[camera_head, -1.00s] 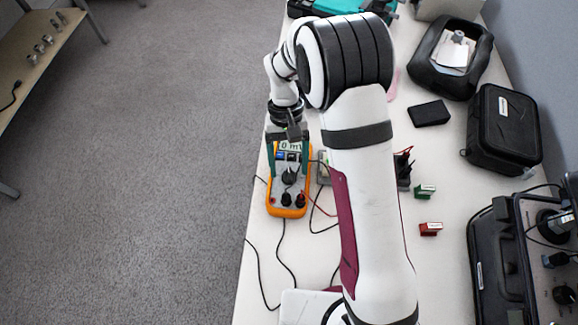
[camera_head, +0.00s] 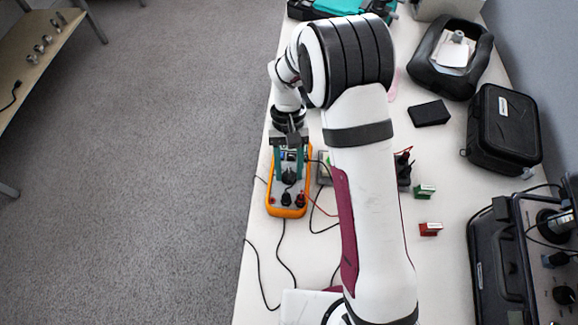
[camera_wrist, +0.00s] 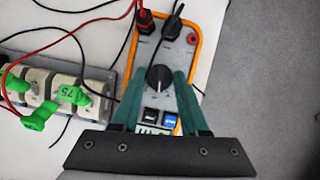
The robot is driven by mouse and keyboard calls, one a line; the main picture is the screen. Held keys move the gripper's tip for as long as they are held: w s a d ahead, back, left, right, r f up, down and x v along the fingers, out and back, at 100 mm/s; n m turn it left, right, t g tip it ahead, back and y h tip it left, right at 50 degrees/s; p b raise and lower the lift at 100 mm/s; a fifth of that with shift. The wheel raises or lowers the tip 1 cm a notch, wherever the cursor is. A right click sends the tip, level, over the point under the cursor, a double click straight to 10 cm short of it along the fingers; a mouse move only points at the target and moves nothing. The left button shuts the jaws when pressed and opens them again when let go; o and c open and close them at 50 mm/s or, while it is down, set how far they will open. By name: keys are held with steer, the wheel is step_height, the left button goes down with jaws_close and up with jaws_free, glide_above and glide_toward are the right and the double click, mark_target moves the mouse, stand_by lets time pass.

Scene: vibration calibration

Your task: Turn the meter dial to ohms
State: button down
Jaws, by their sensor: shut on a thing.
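The orange and grey meter (camera_head: 287,211) lies on the white table near its left edge; it also shows in the wrist view (camera_wrist: 172,50). Its black round dial (camera_wrist: 159,78) has a pale pointer mark. My gripper (camera_head: 289,178) has its two teal fingers down on either side of the dial and is shut on it. The wrist view shows the fingertips (camera_wrist: 158,76) flanking the dial. The meter's display (camera_wrist: 150,130) is mostly hidden by my gripper. The dial's markings are too small to read.
A block with green clips (camera_wrist: 72,94) stands close beside the meter. A black box (camera_head: 429,113) and cases lie to the right. Cables run along the table's left edge.

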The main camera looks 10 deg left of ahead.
steer(key=shift+m+y, duration=0.3)
steer(key=shift+m, duration=0.6)
steer(key=shift+c, duration=2.1)
jaws_free()
steer(key=v, duration=1.5)
steer(key=shift+w+r, duration=0.25)
steer(key=shift+r, duration=0.1)
steer(key=shift+d, duration=0.1)
steer(key=shift+c, duration=0.2)
